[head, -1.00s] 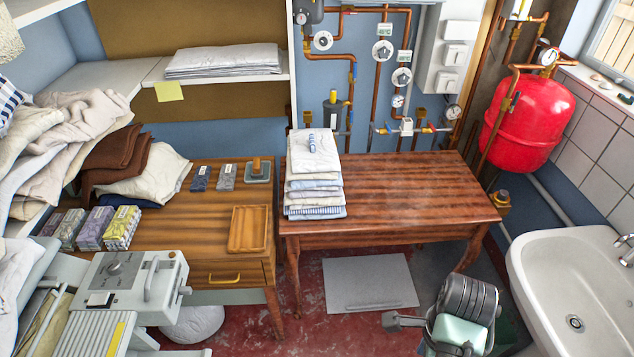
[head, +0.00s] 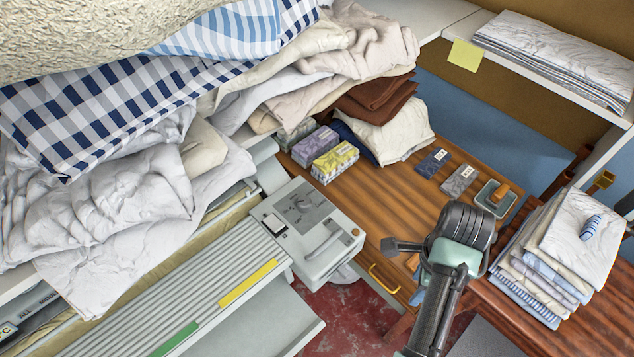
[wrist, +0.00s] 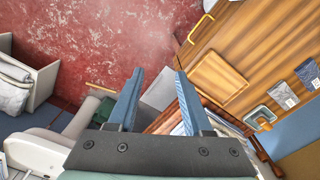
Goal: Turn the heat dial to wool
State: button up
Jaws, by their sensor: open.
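The dial does not show in the wrist view. My gripper (wrist: 160,76) is open and empty, with two blue fingers apart over the floor and table side.
White and checked linen (head: 110,205) is heaped at left above the ironer's ribbed board (head: 215,285). The wooden table (head: 440,200) behind the control box carries small boxes (head: 335,162) and folded cloths. A folded linen stack (head: 555,255) stands at right. Red floor (head: 340,315) is open in front.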

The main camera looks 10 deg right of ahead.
aim_at(304, 203)
jog(key=i+l+u, duration=0.2)
jog(key=u, duration=0.15)
jog(key=i+l+u, duration=0.2)
jog(key=l+u, duration=0.2)
jog(key=i+l+u, duration=0.1)
jog(key=l+u, duration=0.25)
jog(key=i+l+u, duration=0.1)
jog(key=l+u, duration=0.3)
jog(key=j, duration=0.1)
